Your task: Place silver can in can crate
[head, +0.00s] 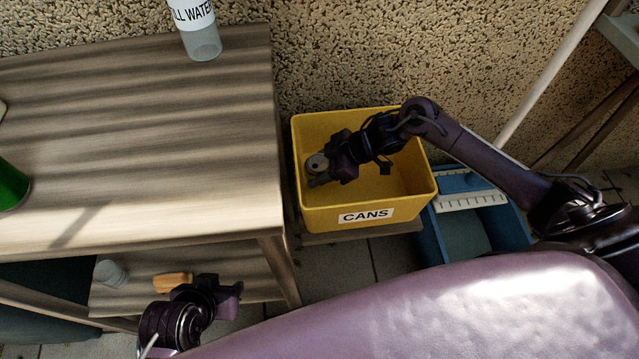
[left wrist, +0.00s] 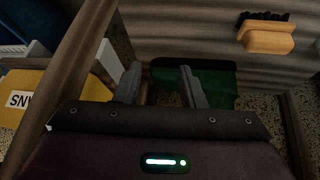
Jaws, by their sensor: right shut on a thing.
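The can crate (head: 312,212) is a yellow box labelled CANS, standing right of the wooden table; part of it also shows at the left of the left wrist view (left wrist: 65,85). The silver can (head: 317,164) is at the left inside of the crate. My right gripper (head: 330,170) reaches into the crate from the right and is shut on the can. Whether the can touches the crate floor I cannot tell. My left gripper (head: 232,298) is low in front of the table, by its lower shelf. In the left wrist view its two fingers (left wrist: 161,88) are apart with nothing between them.
The wooden table (head: 150,130) carries a clear bottle (head: 202,40) and a green object (head: 10,185). A wooden-backed brush (head: 173,282) and a clear cup (head: 110,272) are on the lower shelf. A blue bin (head: 465,185) stands right of the crate.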

